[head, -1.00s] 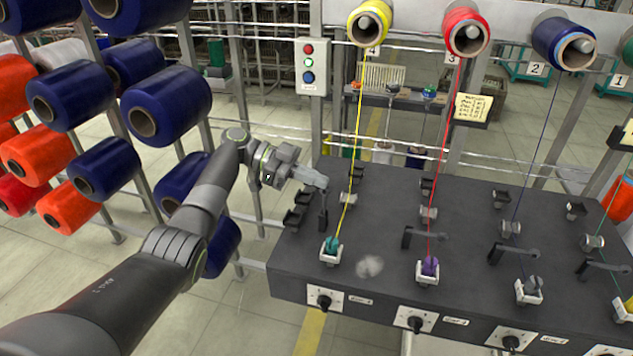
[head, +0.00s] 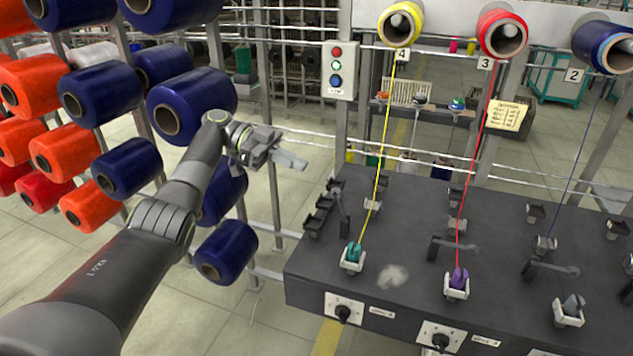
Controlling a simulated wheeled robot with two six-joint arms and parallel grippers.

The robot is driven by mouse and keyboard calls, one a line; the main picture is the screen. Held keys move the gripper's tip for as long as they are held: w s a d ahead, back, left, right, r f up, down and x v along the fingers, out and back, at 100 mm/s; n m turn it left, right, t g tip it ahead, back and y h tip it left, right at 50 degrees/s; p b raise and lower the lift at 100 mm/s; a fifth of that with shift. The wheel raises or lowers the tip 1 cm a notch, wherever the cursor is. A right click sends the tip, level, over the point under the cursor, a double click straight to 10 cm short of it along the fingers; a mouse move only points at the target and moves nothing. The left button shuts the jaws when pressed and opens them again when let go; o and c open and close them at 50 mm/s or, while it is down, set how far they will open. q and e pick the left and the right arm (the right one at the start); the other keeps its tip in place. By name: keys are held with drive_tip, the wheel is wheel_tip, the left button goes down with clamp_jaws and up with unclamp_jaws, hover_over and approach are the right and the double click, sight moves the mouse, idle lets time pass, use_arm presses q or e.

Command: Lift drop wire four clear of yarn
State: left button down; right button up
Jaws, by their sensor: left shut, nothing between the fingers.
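Drop wire four (head: 343,212), a dark lever, stands nearly upright on the left of the dark machine table (head: 410,215). It is left of the yellow yarn (head: 384,130), with a visible gap between them. The yarn runs from the yellow spool (head: 400,23) at label 4 down to the teal bobbin (head: 354,252) in a white holder. My left gripper (head: 300,164) is shut and empty, up and left of drop wire four and apart from it. My right gripper is not in view.
Other drop wires (head: 455,243) lie nearly level at the red yarn (head: 473,150) and blue yarn stations. A rack of blue spools (head: 190,104) and orange spools stands left, close to my left arm. A button box (head: 338,70) is on a post behind.

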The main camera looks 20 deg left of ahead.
use_arm(q)
drive_tip(key=shift+v, duration=0.85)
drive_tip(key=shift+r, duration=0.15)
wheel_tip(320, 180, down, 28)
drive_tip(key=s+a+n+t+y, duration=0.2)
drive_tip(key=n+t+y, duration=0.15)
drive_tip(key=n, duration=0.65)
drive_tip(key=s+a+f+n+y, duration=0.25)
drive_tip(key=s+f, duration=0.25)
drive_tip(key=f, duration=0.5)
drive_tip(key=s+a+f+n+y, duration=0.1)
drive_tip(key=s+f+n+y, duration=0.15)
drive_tip(key=s+f, duration=0.45)
drive_tip(key=s+a+f+n+g+y, duration=0.2)
drive_tip(key=s+a+f+y, duration=0.15)
drive_tip(key=s+f, duration=0.9)
drive_tip(key=s+d+f+y, duration=0.1)
drive_tip(key=s+f, duration=0.2)
drive_tip(key=s, duration=0.7)
drive_tip(key=s+d+f+n+y+p, duration=0.1)
drive_tip(key=s+f, duration=0.3)
drive_tip(key=s, duration=0.7)
drive_tip(key=s+f+n+y, duration=0.1)
drive_tip(key=s+f, duration=0.3)
drive_tip(key=s, duration=0.7)
drive_tip(key=shift+s+d+f+t+y+p, duration=0.15)
drive_tip(key=shift+d+f+t+y+p, duration=0.1)
drive_tip(key=shift+d+t+y+p, duration=0.2)
